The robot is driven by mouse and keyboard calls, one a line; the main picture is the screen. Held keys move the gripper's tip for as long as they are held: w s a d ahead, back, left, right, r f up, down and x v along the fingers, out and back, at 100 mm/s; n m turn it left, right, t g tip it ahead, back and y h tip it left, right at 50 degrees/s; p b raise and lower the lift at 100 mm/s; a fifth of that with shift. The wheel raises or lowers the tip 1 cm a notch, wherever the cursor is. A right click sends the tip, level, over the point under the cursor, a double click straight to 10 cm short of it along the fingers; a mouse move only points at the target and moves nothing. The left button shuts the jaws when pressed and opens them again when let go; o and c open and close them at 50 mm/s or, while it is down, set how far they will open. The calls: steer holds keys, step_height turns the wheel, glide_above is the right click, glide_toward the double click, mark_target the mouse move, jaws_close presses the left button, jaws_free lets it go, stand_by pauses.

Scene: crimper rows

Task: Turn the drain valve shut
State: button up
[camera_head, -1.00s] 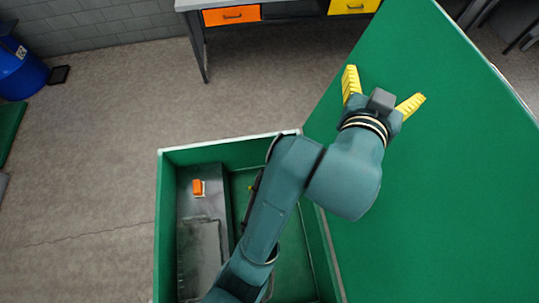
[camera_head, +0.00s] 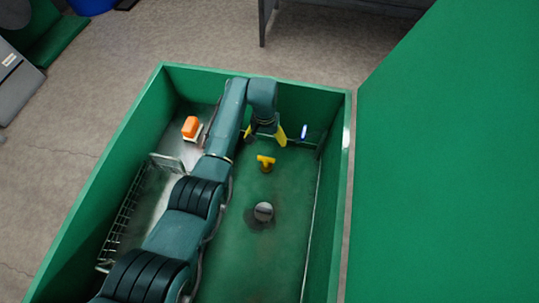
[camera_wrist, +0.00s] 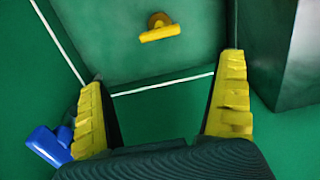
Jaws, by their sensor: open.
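The drain valve appears as a yellow T-shaped handle (camera_head: 266,162) near the floor of the green bin, just in front of my gripper in the head view. In the wrist view the yellow handle (camera_wrist: 160,33) lies near the top edge, beyond the fingertips, its bar slightly tilted. My gripper (camera_head: 265,133) is inside the bin near its far wall, with yellow fingers spread. The wrist view shows my gripper (camera_wrist: 162,72) open, with nothing between the fingers. The handle is apart from both fingers.
A blue handle (camera_head: 304,131) sits at the far right corner, and shows beside the left finger in the wrist view (camera_wrist: 45,147). An orange block (camera_head: 190,127) and wire rack (camera_head: 127,217) are on the left. A round drain (camera_head: 263,211) is in the floor. Green walls (camera_head: 345,180) enclose the space.

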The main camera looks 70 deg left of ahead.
mark_target(266, 158)
step_height(266, 158, down, 15)
steer(key=b, duration=0.9)
steer(key=shift+f, duration=0.2)
steer(key=shift+r, duration=0.1)
steer(key=c, duration=1.1)
